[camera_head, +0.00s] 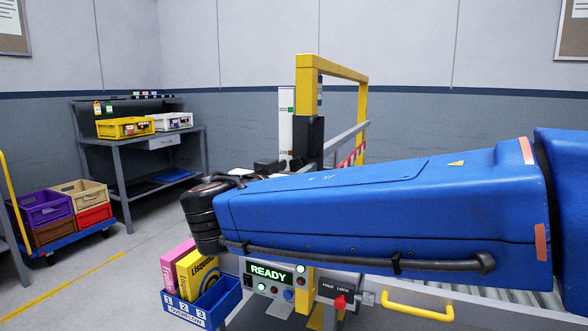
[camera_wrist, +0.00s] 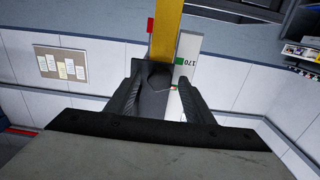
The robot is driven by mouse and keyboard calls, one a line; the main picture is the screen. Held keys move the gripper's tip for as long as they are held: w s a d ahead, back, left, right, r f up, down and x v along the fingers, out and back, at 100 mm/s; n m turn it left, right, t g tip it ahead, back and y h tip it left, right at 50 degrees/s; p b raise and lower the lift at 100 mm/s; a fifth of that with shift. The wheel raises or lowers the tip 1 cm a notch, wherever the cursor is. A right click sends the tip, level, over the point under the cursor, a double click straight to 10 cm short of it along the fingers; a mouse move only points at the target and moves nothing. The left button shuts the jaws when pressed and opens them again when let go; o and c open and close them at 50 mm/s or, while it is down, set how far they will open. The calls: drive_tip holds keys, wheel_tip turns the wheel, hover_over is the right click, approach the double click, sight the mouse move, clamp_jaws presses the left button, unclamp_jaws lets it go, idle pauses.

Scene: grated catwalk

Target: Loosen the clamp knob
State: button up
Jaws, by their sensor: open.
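A dark clamp block (camera_head: 309,140) sits on the yellow post beside a white scale (camera_head: 286,125) in the head view. In the wrist view a dark, faceted piece (camera_wrist: 155,88), which looks like the clamp knob, stands in front of the yellow post (camera_wrist: 166,35). My gripper (camera_wrist: 160,78) is open, with one finger on each side of this piece. The left finger looks closer to it than the right; I cannot tell whether either touches. In the head view my blue arm hides most of the gripper and the knob.
Below my arm are a control box with a lit READY display (camera_head: 270,273), a blue overflow bin (camera_head: 203,303) with boxes, a red lock knob (camera_head: 340,302) and a yellow handle (camera_head: 417,307). A workbench (camera_head: 150,140) and crate cart (camera_head: 75,240) stand left, with open floor between.

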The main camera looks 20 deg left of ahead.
drive_tip(key=shift+w, duration=0.15)
drive_tip(key=c, duration=1)
drive_tip(key=shift+c, duration=0.2)
